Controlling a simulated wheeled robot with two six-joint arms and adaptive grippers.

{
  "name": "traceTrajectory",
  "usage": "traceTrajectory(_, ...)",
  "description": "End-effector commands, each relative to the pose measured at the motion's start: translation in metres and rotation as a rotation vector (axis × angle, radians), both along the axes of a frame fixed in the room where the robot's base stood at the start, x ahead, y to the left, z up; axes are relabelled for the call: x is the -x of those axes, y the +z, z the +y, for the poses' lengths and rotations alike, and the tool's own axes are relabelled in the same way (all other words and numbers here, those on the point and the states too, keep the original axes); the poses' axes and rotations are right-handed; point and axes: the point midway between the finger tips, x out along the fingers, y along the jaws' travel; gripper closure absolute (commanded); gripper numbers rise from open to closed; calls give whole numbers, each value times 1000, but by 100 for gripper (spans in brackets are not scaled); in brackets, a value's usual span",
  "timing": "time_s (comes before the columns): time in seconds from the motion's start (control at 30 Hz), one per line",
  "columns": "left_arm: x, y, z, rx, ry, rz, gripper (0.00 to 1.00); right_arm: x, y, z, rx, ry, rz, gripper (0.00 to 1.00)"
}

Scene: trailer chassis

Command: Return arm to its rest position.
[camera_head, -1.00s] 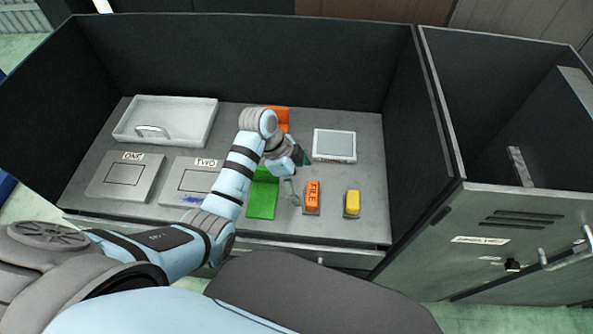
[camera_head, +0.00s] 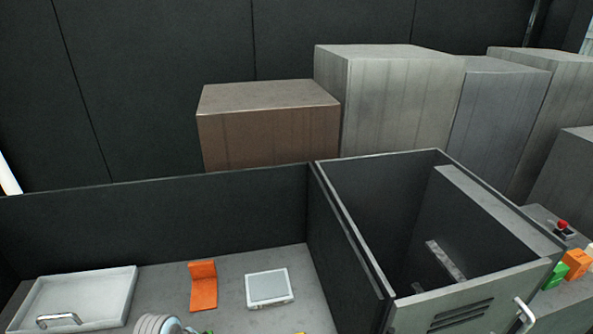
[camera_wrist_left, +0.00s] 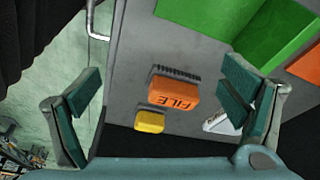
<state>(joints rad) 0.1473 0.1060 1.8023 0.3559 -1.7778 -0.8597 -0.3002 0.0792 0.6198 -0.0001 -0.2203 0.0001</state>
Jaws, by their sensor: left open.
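My left gripper (camera_wrist_left: 165,110) is open in the left wrist view, with nothing between its two green-padded fingers. It hangs above the front part of the workbench (camera_wrist_left: 130,75). An orange block marked FILE (camera_wrist_left: 175,95) and a yellow block (camera_wrist_left: 150,122) lie on the bench below, seen between the fingers and apart from them. The left fingers are out of that view. My right arm is in neither view.
A green holder (camera_wrist_left: 285,35) lies beside the blocks. The head view shows a white tray (camera_head: 85,298), an orange holder (camera_head: 203,287) and a white-framed panel (camera_head: 269,288). An open grey bin (camera_head: 375,215) stands right, with tall cabinets (camera_head: 400,100) behind.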

Motion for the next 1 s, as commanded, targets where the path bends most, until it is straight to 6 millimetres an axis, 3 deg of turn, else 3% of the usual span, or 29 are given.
traceTrajectory(0.03,23,-9,6,-22,96,8,9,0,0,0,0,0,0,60)
traceTrajectory(0.2,87,-15,29,-78,440,-7,9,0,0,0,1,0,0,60)
traceTrajectory(0.5,170,17,56,-93,884,-83,9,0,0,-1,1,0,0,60)
traceTrajectory(0.77,160,-74,64,-112,904,-39,9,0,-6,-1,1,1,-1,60)
traceTrajectory(1.0,179,-180,73,-135,915,14,9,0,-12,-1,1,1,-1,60)
